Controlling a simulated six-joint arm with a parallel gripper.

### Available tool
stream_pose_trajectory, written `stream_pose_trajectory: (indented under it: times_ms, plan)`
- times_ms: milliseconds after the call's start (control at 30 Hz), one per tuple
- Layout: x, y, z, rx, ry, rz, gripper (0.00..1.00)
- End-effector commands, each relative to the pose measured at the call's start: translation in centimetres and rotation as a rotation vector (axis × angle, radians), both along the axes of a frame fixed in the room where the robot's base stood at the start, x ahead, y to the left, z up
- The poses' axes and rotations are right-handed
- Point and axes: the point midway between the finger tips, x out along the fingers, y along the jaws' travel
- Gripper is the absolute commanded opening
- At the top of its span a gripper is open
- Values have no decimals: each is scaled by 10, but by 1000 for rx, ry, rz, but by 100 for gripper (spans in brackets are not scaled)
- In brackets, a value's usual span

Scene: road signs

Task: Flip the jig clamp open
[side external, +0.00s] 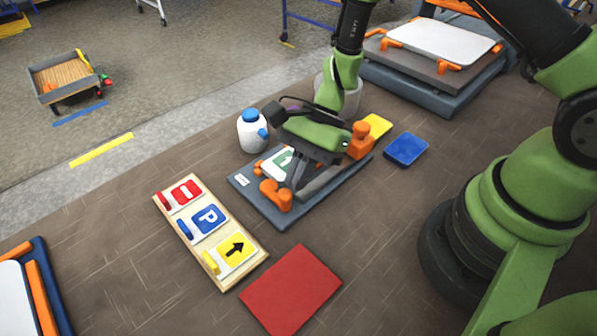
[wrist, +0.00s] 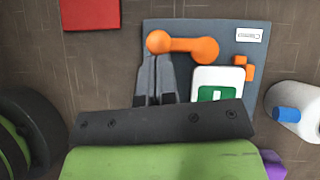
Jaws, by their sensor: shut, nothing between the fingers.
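The jig (side external: 240,190) is a grey-blue plate on the table, also in the wrist view (wrist: 255,65). The orange jig clamp (side external: 274,194) sits at its near edge; in the wrist view the clamp (wrist: 185,46) is a bar with a round knob at its left end, lying along the plate's edge. A white sign plate with a green square (wrist: 217,84) lies on the jig, partly hidden by my gripper. My gripper (side external: 291,187) is shut and empty, low over the jig. In the wrist view its fingertips (wrist: 157,58) are just beside the knob; I cannot tell whether they touch.
A wooden rack (side external: 208,230) with several signs stands left of the jig, and a red mat (side external: 291,290) lies in front. A white bottle with a blue cap (side external: 251,132) stands behind. A blue block (side external: 406,149) lies right. An orange block (side external: 360,141) is at the jig's far side.

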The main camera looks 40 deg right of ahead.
Motion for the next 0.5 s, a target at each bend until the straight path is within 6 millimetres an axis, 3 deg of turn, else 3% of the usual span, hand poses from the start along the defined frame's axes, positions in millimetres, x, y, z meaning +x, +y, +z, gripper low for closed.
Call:
stream_pose_trajectory:
  times_ms: [500]
  plan:
    - [-1, 2, 0, 0, 1, -29, 0]
